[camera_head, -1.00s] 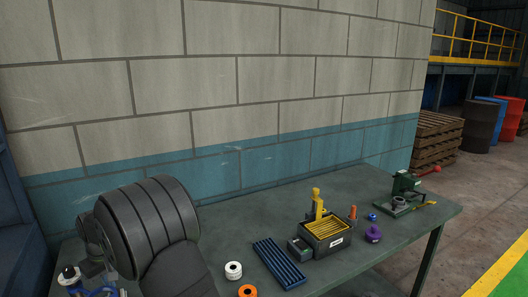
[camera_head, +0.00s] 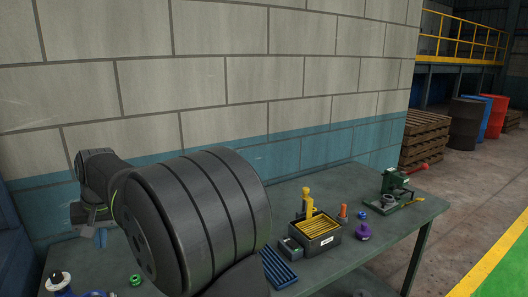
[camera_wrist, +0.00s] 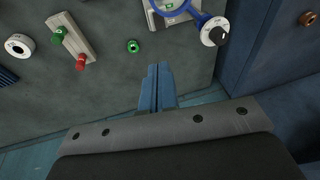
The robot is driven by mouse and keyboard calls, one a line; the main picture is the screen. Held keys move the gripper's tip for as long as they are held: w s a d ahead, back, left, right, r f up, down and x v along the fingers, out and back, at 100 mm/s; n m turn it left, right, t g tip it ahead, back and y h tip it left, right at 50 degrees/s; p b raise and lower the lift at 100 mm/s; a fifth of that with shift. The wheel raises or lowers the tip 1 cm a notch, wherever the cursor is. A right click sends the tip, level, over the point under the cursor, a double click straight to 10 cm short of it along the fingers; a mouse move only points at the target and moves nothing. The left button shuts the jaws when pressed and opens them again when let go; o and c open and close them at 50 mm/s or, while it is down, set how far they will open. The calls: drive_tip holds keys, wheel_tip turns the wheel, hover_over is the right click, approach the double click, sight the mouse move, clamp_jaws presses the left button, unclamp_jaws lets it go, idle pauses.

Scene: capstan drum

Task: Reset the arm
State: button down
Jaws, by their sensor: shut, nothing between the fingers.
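My gripper (camera_wrist: 158,72) shows in the wrist view with its two blue fingers together and nothing between them. It points down over the bench (camera_wrist: 110,75), apart from the objects there. In the head view my gripper (camera_head: 96,236) is at the left, small and partly in shadow, above the bench's left end. My large dark ribbed arm link fills the lower middle of that view and hides part of the bench.
Below the gripper lie a green ring (camera_wrist: 133,46), a bar with green and red pegs (camera_wrist: 73,38), a white ring (camera_wrist: 19,45) and a blue-and-white fixture (camera_wrist: 205,28). A yellow-slotted box (camera_head: 315,232) and green press (camera_head: 392,188) stand right. The wall is behind.

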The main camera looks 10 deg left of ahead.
drive_tip(key=shift+d+r, duration=0.25)
drive_tip(key=shift+r, duration=0.2)
drive_tip(key=c, duration=1.9)
unclamp_jaws()
drive_tip(key=shift+c, duration=0.2)
drive_tip(key=o, duration=1.8)
drive_tip(key=shift+t+y, duration=0.5)
drive_tip(key=s+a+r, duration=0.3)
drive_tip(key=s+r, duration=0.2)
drive_tip(key=s+a+r, duration=0.2)
drive_tip(key=shift+s+a+r, duration=0.15)
drive_tip(key=shift+s+a, duration=0.2)
drive_tip(key=shift+s, duration=0.05)
drive_tip(key=shift+c, duration=0.2)
drive_tip(key=shift+o, duration=0.9)
drive_tip(key=shift+s+a, duration=0.2)
drive_tip(key=x, duration=0.9)
drive_tip(key=shift+f, duration=0.25)
drive_tip(key=shift+w+r, duration=0.1)
